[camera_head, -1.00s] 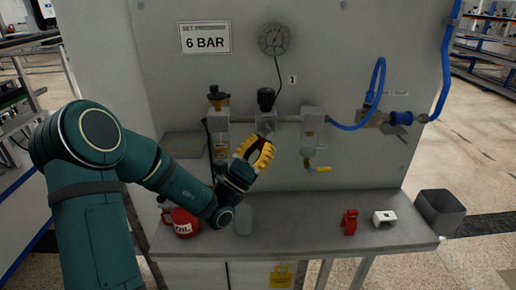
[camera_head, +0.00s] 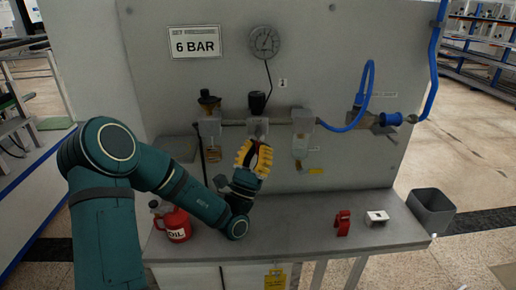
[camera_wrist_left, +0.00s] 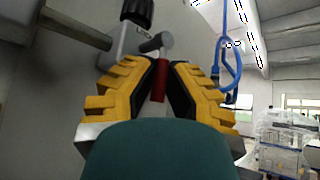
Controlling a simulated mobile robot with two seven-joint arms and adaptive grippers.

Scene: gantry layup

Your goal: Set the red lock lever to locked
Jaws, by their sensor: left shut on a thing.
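The red lock lever (camera_wrist_left: 161,85) shows in the left wrist view as a slim red bar between the finger pads, just below a grey rounded end piece. My left gripper (camera_head: 255,155) has yellow ridged fingers and stands under the regulator (camera_head: 257,126) on the back panel. In the left wrist view the left gripper (camera_wrist_left: 165,75) is shut on the red lever. In the head view the fingers hide the lever, and its exact angle cannot be told. The black regulator knob (camera_wrist_left: 137,12) is above the fingers. My right gripper is not in view.
A pressure gauge (camera_head: 265,42) and a "6 BAR" sign (camera_head: 195,42) are on the panel. A blue hose (camera_head: 366,85) loops at right. On the bench stand a red oil can (camera_head: 176,226), a red clip-like part (camera_head: 343,223) and a white block (camera_head: 376,218).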

